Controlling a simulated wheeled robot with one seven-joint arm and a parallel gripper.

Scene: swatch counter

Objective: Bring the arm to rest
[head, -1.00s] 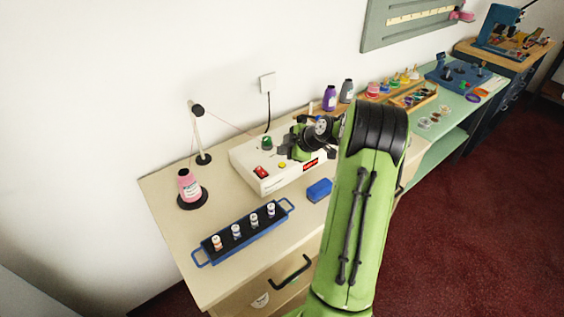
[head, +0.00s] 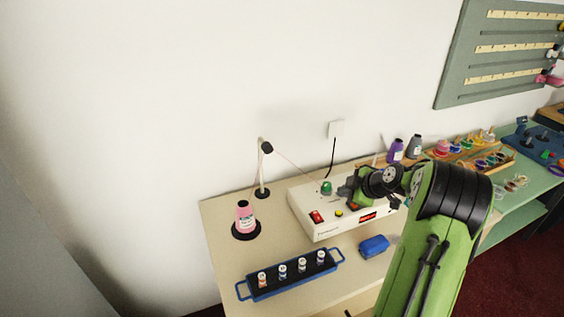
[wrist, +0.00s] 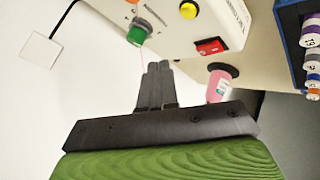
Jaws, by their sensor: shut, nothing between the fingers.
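My green arm (head: 425,255) rises from the bottom right of the head view and bends at a black joint. Its far end reaches over the white machine (head: 322,224), which has a red switch, a yellow button and a green knob. In the wrist view my gripper (wrist: 155,70) is shut and empty, its dark fingers side by side. The green knob (wrist: 136,35) shows just past the fingertips, with a thin thread near them. I cannot tell whether the fingers touch the thread. In the head view the arm hides the fingertips.
A blue tray (head: 240,291) holds several small spools. A pink thread cone (head: 245,216) stands left of the machine, near a thread post (head: 262,178). A blue block (head: 374,246) lies in front of the machine. Bottles and colour pots stand at right. The wall (head: 120,110) is bare at left.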

